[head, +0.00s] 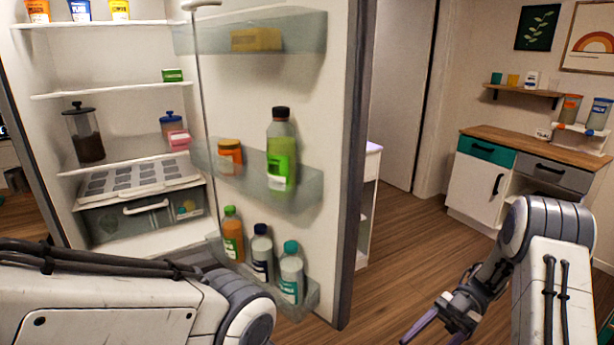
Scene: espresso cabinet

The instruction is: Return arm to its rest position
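My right arm comes in from the lower right, bent downward. Its gripper (432,330) hangs low over the wood floor with its fingers apart and nothing between them. My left arm lies across the lower left, in front of the fridge; its gripper is outside the picture. The fridge door (355,180) stands open, with bottles and jars in its bins. My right gripper is to the right of the door and apart from it.
The fridge shelves (110,94) hold jars, tubs and an egg tray (140,180). A white cabinet (472,190) with a wooden top stands at the back right. Bare floor (400,255) lies between the door and this cabinet.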

